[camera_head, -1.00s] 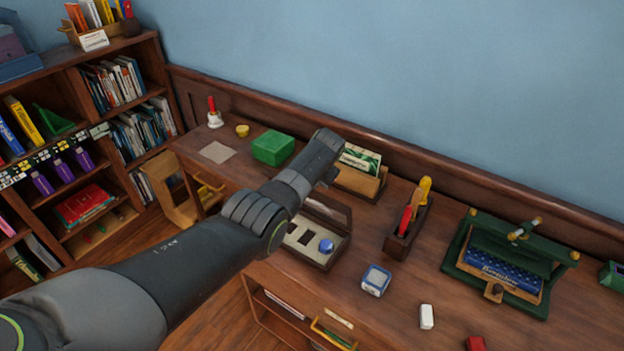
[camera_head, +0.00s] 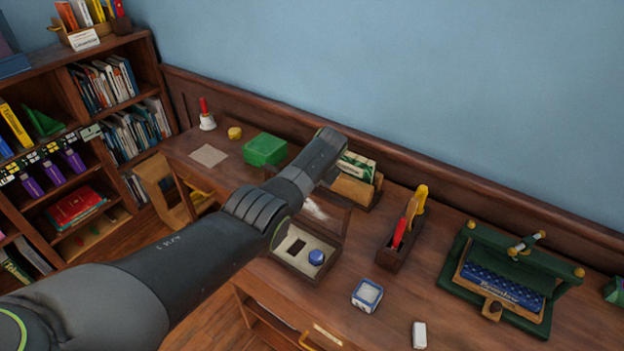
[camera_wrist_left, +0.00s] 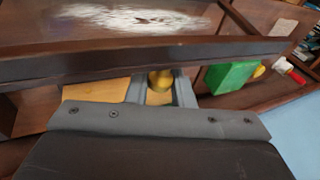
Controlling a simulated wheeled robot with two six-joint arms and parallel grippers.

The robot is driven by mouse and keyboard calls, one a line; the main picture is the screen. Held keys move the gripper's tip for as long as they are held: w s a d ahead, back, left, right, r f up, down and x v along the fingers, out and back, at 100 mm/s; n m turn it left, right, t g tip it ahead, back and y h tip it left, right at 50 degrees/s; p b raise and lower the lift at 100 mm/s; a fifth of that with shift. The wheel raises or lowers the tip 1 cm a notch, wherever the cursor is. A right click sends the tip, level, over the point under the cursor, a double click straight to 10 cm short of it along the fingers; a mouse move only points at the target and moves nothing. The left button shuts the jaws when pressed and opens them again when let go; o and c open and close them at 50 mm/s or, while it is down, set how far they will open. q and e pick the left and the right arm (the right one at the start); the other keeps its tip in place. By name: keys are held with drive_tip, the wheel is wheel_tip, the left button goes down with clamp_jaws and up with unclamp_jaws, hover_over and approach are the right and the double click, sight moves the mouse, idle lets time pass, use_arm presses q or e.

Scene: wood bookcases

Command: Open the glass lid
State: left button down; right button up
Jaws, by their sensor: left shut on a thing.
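A dark wooden box (camera_head: 291,266) with a pale compartmented inside stands on the desk, and a blue round thing (camera_head: 316,257) lies in it. Its wood-framed glass lid (camera_head: 328,216) is tilted up at the back, with a pale reflection on the glass. In the left wrist view the lid's dark frame (camera_wrist_left: 200,52) crosses the upper part. My left gripper (camera_wrist_left: 160,90) is shut at the lid's edge, with a yellow knob-like piece between its fingers. In the head view my arm hides the fingers and part of the lid. My right gripper is not in view.
Behind the lid stands a card holder (camera_head: 354,188), with a green box (camera_head: 265,149) to the left. A tool caddy (camera_head: 396,252), a blue-white block (camera_head: 367,295) and a green-framed device (camera_head: 500,282) are to the right. Bare desk lies between them.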

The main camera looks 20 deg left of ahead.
use_arm(q)
drive_tip(key=shift+d+f, duration=0.15)
drive_tip(key=shift+f, duration=0.15)
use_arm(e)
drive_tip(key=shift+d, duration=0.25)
